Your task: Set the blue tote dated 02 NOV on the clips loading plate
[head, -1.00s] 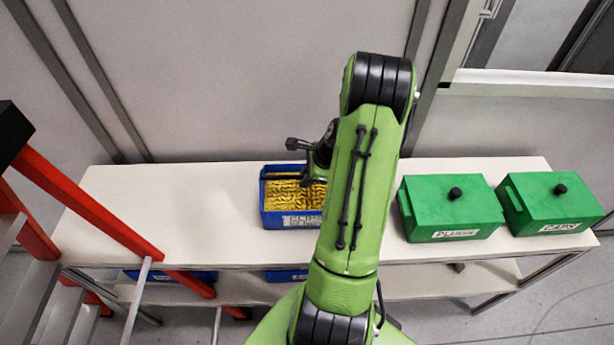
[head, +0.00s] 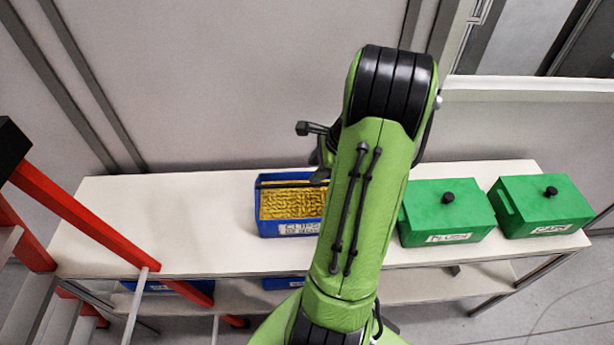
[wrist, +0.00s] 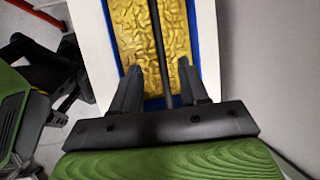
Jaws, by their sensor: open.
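A blue tote (head: 266,226) filled with gold-coloured clips stands on the white bench. Its front label begins with CLIPS; the smaller line below is too blurred to read. A thin dark handle bar (wrist: 158,40) crosses over the clips. The tote's right part is hidden behind my arm in the head view. My gripper (wrist: 160,88) is open above the tote in the wrist view, with the bar running between its two fingers. I cannot tell whether the fingers touch the bar. In the head view my gripper is mostly hidden by the arm. No clips loading plate is recognisable.
Two green lidded boxes with black knobs, one nearer (head: 446,212) and one farther right (head: 541,205), stand on the bench (head: 165,222). The bench left of the tote is clear. A red-framed ladder (head: 85,215) stands at the left. Blue totes (head: 168,287) sit on the lower shelf.

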